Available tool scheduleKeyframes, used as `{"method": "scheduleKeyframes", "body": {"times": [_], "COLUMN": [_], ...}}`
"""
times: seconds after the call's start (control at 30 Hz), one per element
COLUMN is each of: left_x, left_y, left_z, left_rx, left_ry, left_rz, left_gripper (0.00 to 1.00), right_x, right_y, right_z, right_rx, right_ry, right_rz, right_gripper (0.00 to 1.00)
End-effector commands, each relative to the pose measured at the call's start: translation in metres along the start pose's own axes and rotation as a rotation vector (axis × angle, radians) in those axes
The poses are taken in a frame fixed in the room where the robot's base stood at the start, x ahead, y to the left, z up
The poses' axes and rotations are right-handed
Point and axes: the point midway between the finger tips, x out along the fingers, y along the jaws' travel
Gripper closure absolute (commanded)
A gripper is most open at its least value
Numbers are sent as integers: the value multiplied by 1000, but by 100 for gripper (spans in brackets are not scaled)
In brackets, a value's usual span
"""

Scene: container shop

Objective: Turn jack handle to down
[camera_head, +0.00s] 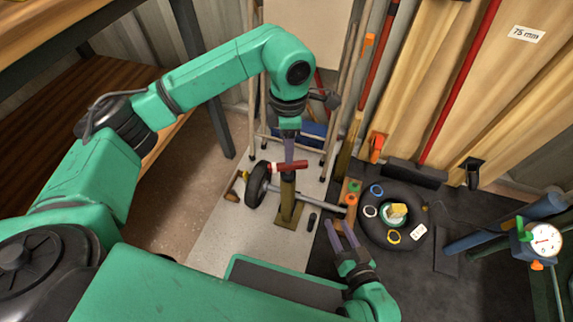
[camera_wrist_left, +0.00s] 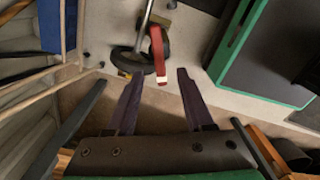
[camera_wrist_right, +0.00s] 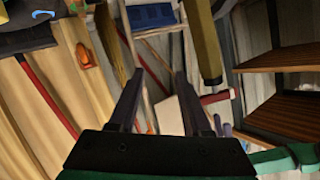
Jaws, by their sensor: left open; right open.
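The jack has an olive post (camera_head: 287,200) standing on a flat base, with a black wheel (camera_head: 257,186) beside it. Its red handle (camera_head: 289,166) with a white tip lies across the post's top, roughly sideways. My left gripper (camera_head: 289,158) is open just above the handle. In the left wrist view, the red handle (camera_wrist_left: 157,45) has its white tip between the spread fingertips (camera_wrist_left: 157,76), with no finger visibly touching it. My right gripper (camera_head: 340,228) is open and empty, low and right of the jack; the right wrist view shows the post (camera_wrist_right: 204,42) and handle (camera_wrist_right: 216,97) beyond its fingers.
A black tyre (camera_head: 396,243) with coloured rings and a small block lies right of the jack on a dark mat. A dial gauge (camera_head: 541,240) stands far right. Poles and boards lean behind. A wooden shelf (camera_head: 70,110) is at left. Pale floor in front of the jack is clear.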

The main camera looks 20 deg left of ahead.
Motion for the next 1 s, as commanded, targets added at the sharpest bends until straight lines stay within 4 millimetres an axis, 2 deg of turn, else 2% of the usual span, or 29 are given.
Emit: {"method": "scheduleKeyframes", "body": {"times": [0.03, 0.3, 0.5, 0.77, 1.0], "left_x": [1, 20, 33, 50, 66], "left_y": [1, 1, 1, 1, 1], "left_z": [1, 1, 1, 1, 2], "left_rx": [0, 0, -1, -1, -1], "left_ry": [-4, -4, -5, -5, -5], "left_rz": [3, 2, 3, 3, 2], "left_gripper": [48, 48, 48, 48, 48], "right_x": [6, 26, 31, 27, 12], "right_y": [0, -3, -8, -19, -34], "right_z": [-18, -90, -145, -215, -278], "right_rx": [-13, -71, -113, -169, -218], "right_ry": [46, 238, 384, 576, 762], "right_rz": [-5, -26, -44, -70, -97], "right_gripper": [51, 51, 51, 51, 51]}}
